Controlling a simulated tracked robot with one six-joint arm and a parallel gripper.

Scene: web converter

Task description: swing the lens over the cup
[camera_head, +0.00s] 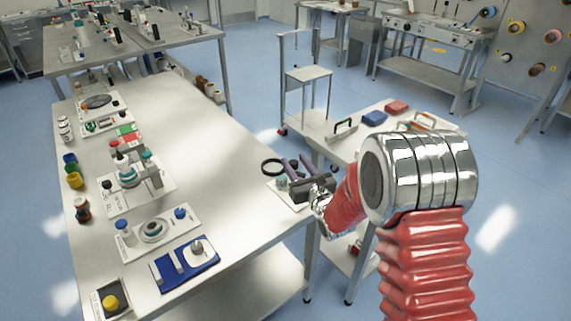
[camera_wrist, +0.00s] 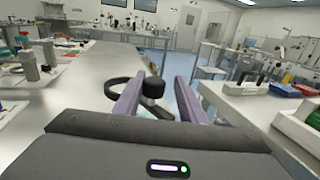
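The lens is a black ring (camera_head: 272,167) at the right edge of the long table. In the wrist view the ring (camera_wrist: 117,88) lies left of my left finger, which hides part of it. A black knob (camera_wrist: 153,88) stands beside the ring, between my fingers. A small teal thing (camera_head: 282,182), perhaps the cup, sits on a white base plate (camera_head: 296,201) near the ring; it is mostly hidden in the wrist view. My gripper (camera_head: 295,163) has purple fingers (camera_wrist: 160,80) spread on both sides of the knob, with a visible gap on its right side.
A blue tray (camera_head: 190,262) and other small stations, such as one with a white plate (camera_head: 152,234), line the table's left and front. The table's middle (camera_head: 180,150) is bare. A lower cart (camera_head: 350,146) with red and blue blocks stands to the right, beyond a floor gap.

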